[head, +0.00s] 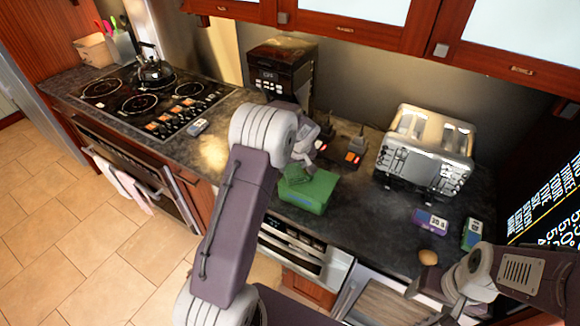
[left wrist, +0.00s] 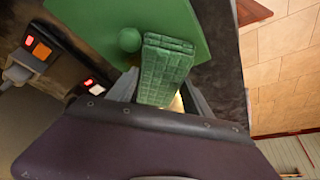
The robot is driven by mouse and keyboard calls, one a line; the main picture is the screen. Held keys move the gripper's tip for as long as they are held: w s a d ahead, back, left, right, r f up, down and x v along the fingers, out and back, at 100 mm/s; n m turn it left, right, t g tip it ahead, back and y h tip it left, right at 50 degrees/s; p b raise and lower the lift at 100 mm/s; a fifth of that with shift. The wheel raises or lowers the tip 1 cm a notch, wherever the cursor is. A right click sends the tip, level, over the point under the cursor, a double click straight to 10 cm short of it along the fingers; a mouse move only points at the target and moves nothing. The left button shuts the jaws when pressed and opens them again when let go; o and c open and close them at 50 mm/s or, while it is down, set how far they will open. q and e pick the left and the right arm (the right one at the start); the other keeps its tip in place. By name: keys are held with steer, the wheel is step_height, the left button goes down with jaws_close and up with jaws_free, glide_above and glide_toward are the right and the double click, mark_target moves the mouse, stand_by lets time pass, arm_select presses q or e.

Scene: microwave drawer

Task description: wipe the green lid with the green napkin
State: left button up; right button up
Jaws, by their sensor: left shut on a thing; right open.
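The green lid (head: 318,182) tops a green box on the dark counter, in the middle of the head view. In the left wrist view the lid (left wrist: 185,18) has a round green knob (left wrist: 129,40). My left gripper (head: 300,165) is over the lid's far left part. It is shut on the folded green napkin (left wrist: 167,68), which has a grid pattern. The napkin lies across the lid in that view, right beside the knob; whether it presses on the lid is unclear. My right gripper (head: 432,296) is open and empty near the counter's front edge at right.
A silver toaster (head: 428,145) stands right of the box, a black coffee machine (head: 282,70) behind it. A purple packet (head: 430,219), a green packet (head: 472,234) and a brown egg-shaped thing (head: 428,257) lie at right. The stove with a kettle (head: 153,70) is at left.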

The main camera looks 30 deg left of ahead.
arm_select(q)
steer(key=shift+w+a+p, duration=0.1)
steer(key=shift+a+p, duration=0.3)
steer(key=shift+a, duration=1.1)
steer(key=shift+a+f, duration=0.1)
steer(key=shift+a, duration=0.45)
steer(key=shift+r+p, duration=1.95)
steer(key=shift+r, duration=1.1)
step_height(320, 180, up, 3)
steer(key=shift+r+p, duration=0.1)
steer(key=shift+p, duration=0.95)
